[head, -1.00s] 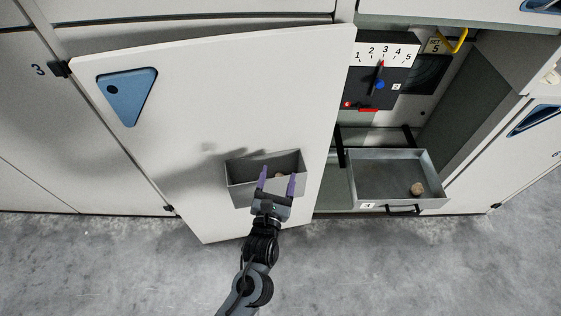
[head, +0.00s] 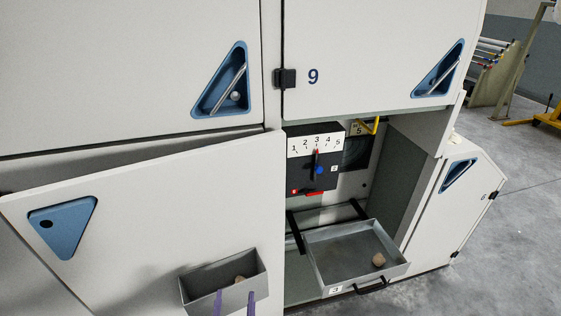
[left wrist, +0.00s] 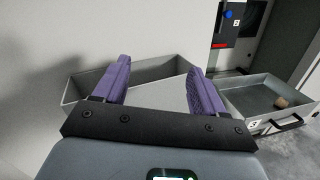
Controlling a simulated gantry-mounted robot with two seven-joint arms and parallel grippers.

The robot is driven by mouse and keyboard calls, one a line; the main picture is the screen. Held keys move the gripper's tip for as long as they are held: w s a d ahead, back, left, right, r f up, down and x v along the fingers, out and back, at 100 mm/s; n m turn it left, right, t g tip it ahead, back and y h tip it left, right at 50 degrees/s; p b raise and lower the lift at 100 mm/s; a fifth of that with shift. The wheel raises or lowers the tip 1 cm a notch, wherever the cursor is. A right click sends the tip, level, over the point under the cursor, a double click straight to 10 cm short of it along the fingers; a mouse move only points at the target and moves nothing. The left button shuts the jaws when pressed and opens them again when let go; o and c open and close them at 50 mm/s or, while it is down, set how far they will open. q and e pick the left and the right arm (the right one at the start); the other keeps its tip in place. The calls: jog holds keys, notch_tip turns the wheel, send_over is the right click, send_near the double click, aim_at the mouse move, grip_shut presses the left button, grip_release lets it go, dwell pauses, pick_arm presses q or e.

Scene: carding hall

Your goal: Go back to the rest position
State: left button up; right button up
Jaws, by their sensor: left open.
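My left gripper (head: 234,302) shows only as two purple fingertips at the bottom edge of the head view, in front of the grey bin (head: 225,283) on the open cabinet door. In the left wrist view its two purple fingers (left wrist: 157,82) stand wide apart with nothing between them. The bin (left wrist: 82,88) lies just beyond them there; I cannot tell whether they touch it. My right gripper is not in view.
The open door (head: 140,215) fills the left side. Right of it, a pulled-out metal drawer (head: 335,276) holds a tan lump (head: 378,259). A dial panel (head: 315,158) with a red-tipped pointer sits above. Grey floor (head: 480,250) lies clear at the right.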

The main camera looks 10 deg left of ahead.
pick_arm(q)
jog(key=s+a+r+m+g+h+p, duration=0.45)
jog(key=s+r+m+p, duration=0.4)
jog(key=m+p, duration=0.5)
jog(key=s+a+f+m+g+p, duration=0.15)
jog(key=s+m+g, duration=1.05)
jog(key=m, duration=1.3)
notch_tip(320, 180, up, 37)
jog(key=s+t+p, duration=0.1)
jog(key=t+p, duration=0.1)
jog(key=p, duration=3.6)
jog(key=shift+s+n+y, duration=0.35)
